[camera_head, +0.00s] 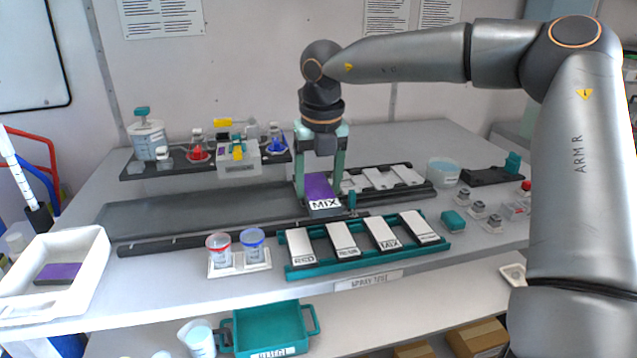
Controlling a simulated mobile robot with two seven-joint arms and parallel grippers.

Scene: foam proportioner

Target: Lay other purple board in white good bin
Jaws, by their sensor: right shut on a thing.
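A purple board (319,188) with a white MIX label is held between the fingers of my right gripper (320,178), over the middle of the bench. The board appears tilted, with the label at its near edge. The white bin (88,273) stands at the far left of the bench, and one purple board (58,273) lies in it. My right gripper is shut on the MIX board. My left gripper is not in view.
A teal rack (443,246) with several white cards stands at the front. Two cups (219,247) on a white tray stand between rack and bin. A long dark tray (190,211) lies behind them. Bottles and a shelf (150,171) are at the back left.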

